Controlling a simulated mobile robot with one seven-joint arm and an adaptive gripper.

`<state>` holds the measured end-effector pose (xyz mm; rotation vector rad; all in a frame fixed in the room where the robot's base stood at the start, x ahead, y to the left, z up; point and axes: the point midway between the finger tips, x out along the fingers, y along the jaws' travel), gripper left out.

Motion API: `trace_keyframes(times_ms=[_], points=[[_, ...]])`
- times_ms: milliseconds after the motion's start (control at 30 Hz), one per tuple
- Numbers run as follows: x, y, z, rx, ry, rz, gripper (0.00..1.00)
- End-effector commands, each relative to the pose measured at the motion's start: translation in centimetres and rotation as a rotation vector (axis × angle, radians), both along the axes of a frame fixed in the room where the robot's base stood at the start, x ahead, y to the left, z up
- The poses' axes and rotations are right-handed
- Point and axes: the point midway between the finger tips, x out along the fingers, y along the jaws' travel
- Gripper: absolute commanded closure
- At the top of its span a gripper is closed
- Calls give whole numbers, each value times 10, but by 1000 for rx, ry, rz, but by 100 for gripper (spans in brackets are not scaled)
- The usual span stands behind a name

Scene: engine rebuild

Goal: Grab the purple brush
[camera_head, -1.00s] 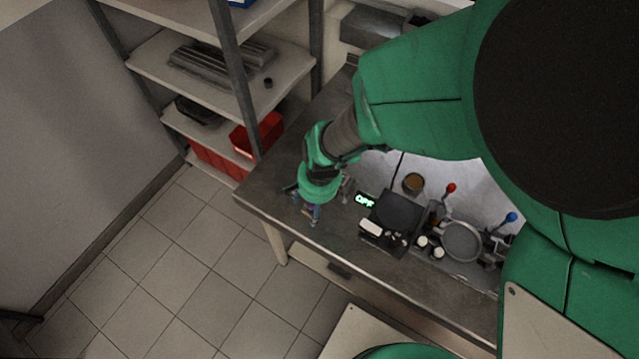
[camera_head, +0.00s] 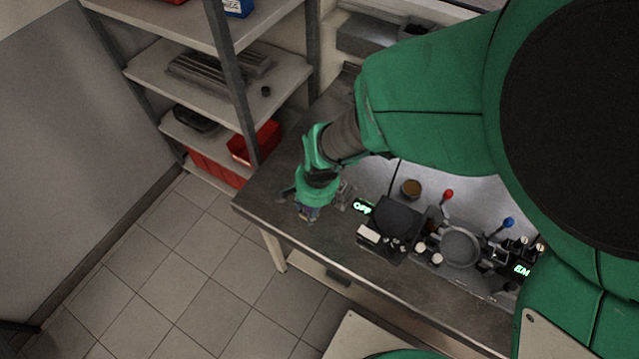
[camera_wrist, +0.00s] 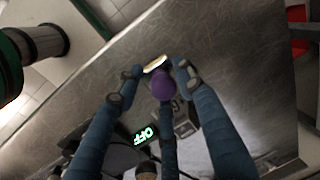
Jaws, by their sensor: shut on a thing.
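The purple brush (camera_wrist: 163,86) is in the middle of the wrist view, with its rounded purple end toward the camera and a pale edge (camera_wrist: 154,63) showing beyond it. My gripper (camera_wrist: 159,70) has its blue fingers around the brush, shut on it, with a fingertip at either side. In the head view my gripper (camera_head: 308,213) is low over the left end of the metal table. The brush cannot be made out there. Whether it still touches the table is unclear.
The metal table (camera_head: 285,228) has a bare front edge near my gripper. To the right stand a black scale (camera_head: 398,215) with a lit OFF sign (camera_head: 362,206), a brown-topped round container (camera_head: 411,188) and a round pan (camera_head: 460,247). Shelves with red bins (camera_head: 255,143) rise behind left.

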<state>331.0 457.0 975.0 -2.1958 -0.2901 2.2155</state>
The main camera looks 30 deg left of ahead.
Motion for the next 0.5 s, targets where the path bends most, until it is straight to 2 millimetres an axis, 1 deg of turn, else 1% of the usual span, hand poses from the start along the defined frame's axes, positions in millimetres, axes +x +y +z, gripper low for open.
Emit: trace_keyframes(times_ms=[33, 67, 267, 500], points=[[1, 1, 10, 3, -2, 0, 91], [1, 1, 15, 2, -2, 0, 91], [-18, -25, 17, 1, -1, 0, 91], [-45, -62, 21, 1, -1, 0, 91]])
